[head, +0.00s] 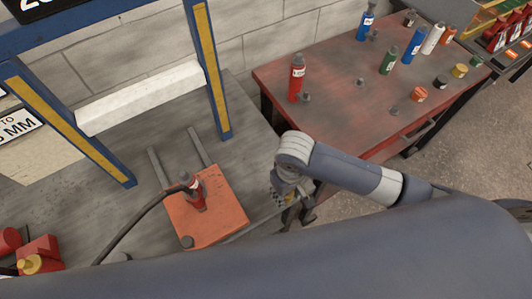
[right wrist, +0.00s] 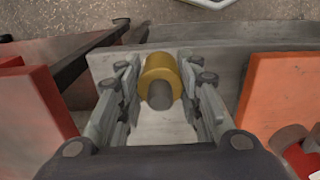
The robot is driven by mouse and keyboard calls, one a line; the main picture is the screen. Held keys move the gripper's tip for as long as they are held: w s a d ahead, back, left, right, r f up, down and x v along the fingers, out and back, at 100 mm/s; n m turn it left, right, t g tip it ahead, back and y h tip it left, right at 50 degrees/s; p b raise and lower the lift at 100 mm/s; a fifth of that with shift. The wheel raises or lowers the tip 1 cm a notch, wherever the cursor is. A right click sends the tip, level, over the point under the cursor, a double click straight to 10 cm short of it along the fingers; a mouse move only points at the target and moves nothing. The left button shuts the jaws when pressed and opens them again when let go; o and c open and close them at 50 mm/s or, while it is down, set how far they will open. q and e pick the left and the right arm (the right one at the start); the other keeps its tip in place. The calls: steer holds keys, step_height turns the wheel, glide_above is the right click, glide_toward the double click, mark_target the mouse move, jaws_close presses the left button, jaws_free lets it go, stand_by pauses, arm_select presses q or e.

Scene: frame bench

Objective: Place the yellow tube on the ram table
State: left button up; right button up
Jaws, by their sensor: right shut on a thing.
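My right gripper (head: 288,197) hangs in the gap between the press frame and the red workbench, just right of the orange ram table (head: 225,203). In the right wrist view, the right gripper (right wrist: 160,92) is shut on the yellow tube (right wrist: 157,66), a short cylinder with a grey end. The tube is mostly hidden by the gripper in the head view. The ram table also shows at the right of the wrist view (right wrist: 278,85). A red bottle-like cylinder (head: 196,195) with a black hose stands on it. My left gripper is not in view.
A blue press frame (head: 213,70) with yellow stripes rises behind the ram table. The red workbench (head: 325,70) holds a red bottle (head: 297,78) and several other bottles and small parts. Red items (head: 38,252) lie at lower left. The ram table's right front is clear.

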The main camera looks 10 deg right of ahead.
steer(key=w, duration=0.3)
steer(key=w+d, duration=0.1)
steer(key=w, duration=0.3)
steer(key=w+f+p, duration=0.1)
steer(key=w, duration=0.3)
steer(key=shift+d, duration=0.3)
steer(key=shift+w+f, duration=0.2)
steer(key=shift+w, duration=0.05)
steer(key=shift+f+p, duration=0.35)
steer(key=shift+f, duration=1.2)
steer(key=shift+f, duration=0.1)
steer(key=o, duration=1.2)
steer(key=shift+o, duration=0.2)
step_height(320, 180, up, 12)
